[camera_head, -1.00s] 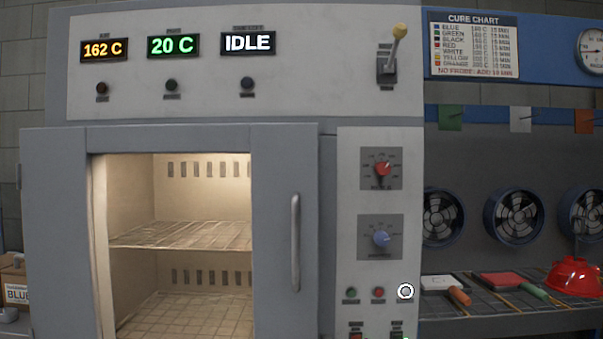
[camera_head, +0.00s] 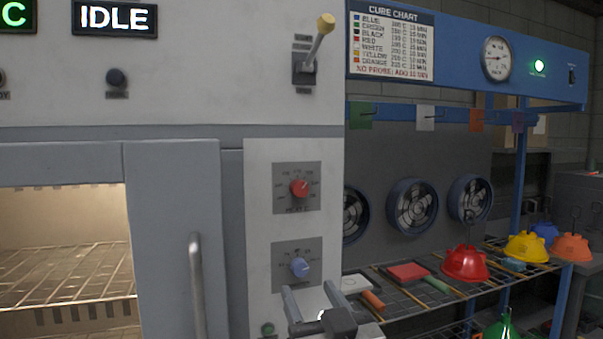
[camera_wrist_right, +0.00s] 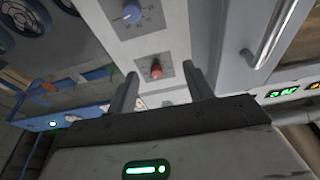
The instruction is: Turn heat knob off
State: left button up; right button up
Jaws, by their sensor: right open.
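A red knob (camera_head: 299,188) sits on a grey dial plate in the upper part of the oven's side panel; its label is too small to read surely. A blue knob (camera_head: 299,266) sits on a similar plate below it. My right gripper (camera_head: 309,290) is open and empty in front of the panel, low in the head view near the blue knob. In the right wrist view, the red knob (camera_wrist_right: 156,70) appears between the open fingertips (camera_wrist_right: 160,71), with visible distance to the panel. The blue knob (camera_wrist_right: 131,13) is beyond it. My left gripper is not in view.
The oven door's vertical handle (camera_head: 196,285) sticks out left of the panel. A yellow-tipped lever (camera_head: 316,46) points up above the knobs. To the right, a wire rack (camera_head: 400,301) holds tools and coloured hoods, with fans (camera_head: 412,206) behind.

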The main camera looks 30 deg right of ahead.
notch_tip(320, 180, up, 6)
jog(key=s+d+m+t+h, duration=0.1)
jog(key=d+m+h, duration=0.1)
jog(key=b, duration=0.3)
send_near(301, 190)
jog(key=p+x, duration=0.2)
jog(key=x, duration=0.5)
jog(key=shift+w+d+r, duration=0.1)
jog(key=shift+w+r, duration=0.05)
jog(key=shift+w, duration=0.05)
jog(key=shift+w+d+r+p, duration=0.15)
jog(key=shift+w+p, duration=0.15)
jog(key=shift+w, duration=0.2)
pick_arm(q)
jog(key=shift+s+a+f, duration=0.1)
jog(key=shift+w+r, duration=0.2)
pick_arm(e)
jog(key=c, duration=1)
